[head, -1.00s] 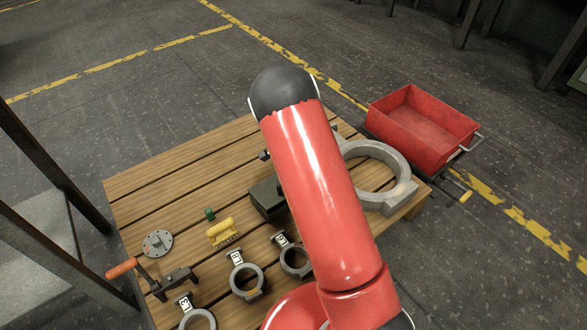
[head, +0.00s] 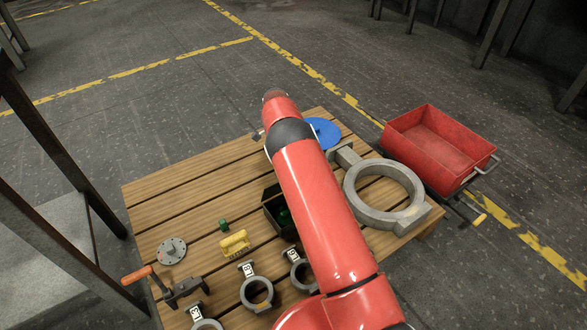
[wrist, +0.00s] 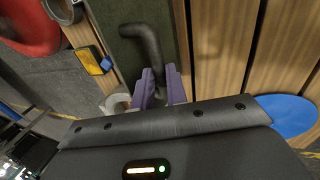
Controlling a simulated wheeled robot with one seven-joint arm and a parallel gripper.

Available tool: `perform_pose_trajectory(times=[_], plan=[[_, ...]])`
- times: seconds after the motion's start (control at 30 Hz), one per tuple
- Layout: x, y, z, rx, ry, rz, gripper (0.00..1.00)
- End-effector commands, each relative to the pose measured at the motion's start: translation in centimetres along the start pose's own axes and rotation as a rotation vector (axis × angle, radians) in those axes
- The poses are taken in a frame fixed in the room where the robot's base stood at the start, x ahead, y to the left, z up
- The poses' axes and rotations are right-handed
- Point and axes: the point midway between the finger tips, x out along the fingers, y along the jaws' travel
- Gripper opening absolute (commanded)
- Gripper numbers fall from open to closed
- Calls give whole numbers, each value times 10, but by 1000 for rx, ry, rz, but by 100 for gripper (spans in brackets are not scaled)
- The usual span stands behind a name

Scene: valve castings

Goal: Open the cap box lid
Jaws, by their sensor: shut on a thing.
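The cap box (head: 271,213) is a dark box on the wooden table, partly hidden by my arm in the head view. Its top is open at the visible side, and something green shows inside. In the wrist view a dark green panel, seemingly its lid (wrist: 118,48), carries a dark bent handle (wrist: 146,45). My gripper (wrist: 161,78) has its purple fingers shut on this handle. In the head view the gripper, the handle and the lid are hidden behind my arm.
A large grey ring casting (head: 352,203) lies right of my arm, with a blue disc (head: 325,131) behind. A yellow block (head: 235,242), a small green part (head: 224,224), a flange (head: 171,251) and several tagged rings lie left and front. A red cart (head: 437,150) stands beyond the table.

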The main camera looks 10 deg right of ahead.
Motion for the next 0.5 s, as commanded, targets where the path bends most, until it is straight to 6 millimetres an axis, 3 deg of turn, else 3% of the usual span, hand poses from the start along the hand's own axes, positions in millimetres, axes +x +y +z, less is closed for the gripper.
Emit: perform_pose_trajectory(times=[0.03,0.5], plan=[[11,-6,1,0,-5,7,0],[9,-25,2,1,-9,15,0]])
